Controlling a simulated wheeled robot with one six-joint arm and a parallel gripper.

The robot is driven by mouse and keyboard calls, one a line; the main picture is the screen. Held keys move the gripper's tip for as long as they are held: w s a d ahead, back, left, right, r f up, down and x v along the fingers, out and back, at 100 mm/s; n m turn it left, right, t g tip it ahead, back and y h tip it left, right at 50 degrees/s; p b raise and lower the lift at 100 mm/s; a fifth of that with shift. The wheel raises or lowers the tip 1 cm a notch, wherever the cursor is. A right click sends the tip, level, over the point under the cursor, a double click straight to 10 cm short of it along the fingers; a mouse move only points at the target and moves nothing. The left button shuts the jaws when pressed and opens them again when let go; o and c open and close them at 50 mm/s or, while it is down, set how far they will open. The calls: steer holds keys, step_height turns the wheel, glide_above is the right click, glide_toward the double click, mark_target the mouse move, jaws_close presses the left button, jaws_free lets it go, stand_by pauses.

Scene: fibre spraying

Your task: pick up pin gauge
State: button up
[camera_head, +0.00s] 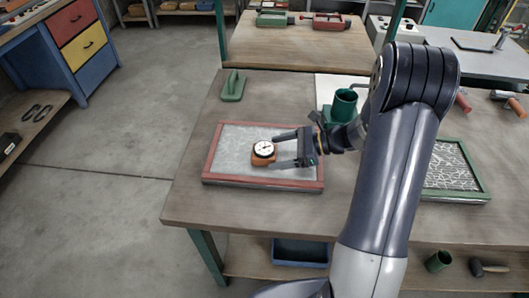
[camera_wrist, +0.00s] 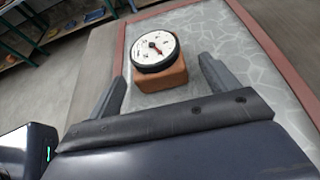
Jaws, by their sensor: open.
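The pin gauge (camera_head: 264,149) has a round white dial with a black rim on an orange-brown block. It stands on a red-framed tray (camera_head: 225,180) with a pale, cracked-looking surface. In the wrist view the pin gauge (camera_wrist: 156,52) is ahead of my gripper, near the middle line between the fingers. My gripper (camera_head: 279,148) is open and reaches in from the right over the tray, its fingers pointing left toward the gauge. The wrist view shows both fingers of my gripper (camera_wrist: 165,88) spread apart with nothing held. I cannot tell whether a finger touches the block.
A green cup (camera_head: 344,104) stands behind my wrist. A green pad with a handle (camera_head: 232,86) lies at the back left of the table (camera_head: 190,195). A green-framed tray (camera_head: 455,195) is on the right, beyond my arm. The table left of the red tray is clear.

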mark_target(264, 153)
steer(key=x, duration=0.2)
steer(key=p+x, duration=0.1)
steer(key=x, duration=0.1)
steer(key=shift+a, duration=0.45)
steer(key=shift+w+r, duration=0.1)
steer(key=shift+r, duration=0.05)
steer(key=c, duration=1.3)
